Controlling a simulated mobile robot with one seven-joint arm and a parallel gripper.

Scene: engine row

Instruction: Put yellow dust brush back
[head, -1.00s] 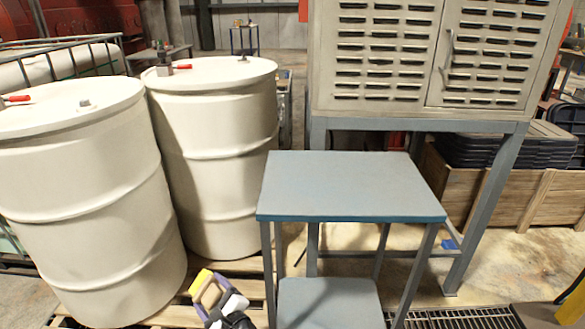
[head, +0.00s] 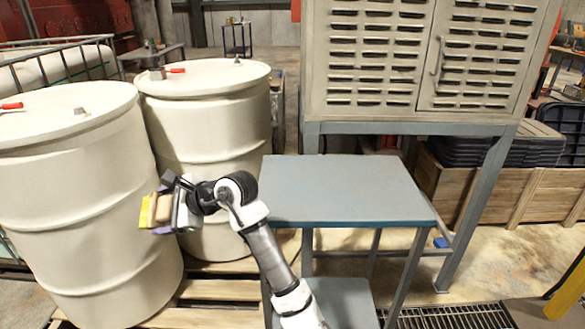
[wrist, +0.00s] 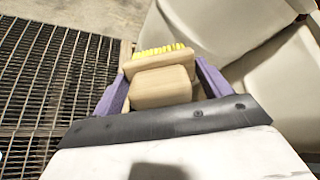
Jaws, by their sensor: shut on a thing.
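The yellow dust brush (head: 148,211) has a pale wooden body and yellow bristles. In the head view it is at the end of my arm, in front of the two white drums, with its bristles facing left. My gripper (head: 166,212) is shut on it. In the wrist view the wooden part of the brush (wrist: 162,87) sits between the two purple fingers of my gripper (wrist: 163,82), with the yellow bristles beyond. The far side of the brush is hidden.
A small table (head: 340,190) with a bare blue-grey top stands right of my arm. A louvred metal cabinet (head: 425,60) is behind it. White drums (head: 75,190) and (head: 210,130) stand on wooden pallets (head: 215,290). A floor grate (head: 450,318) is at the lower right.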

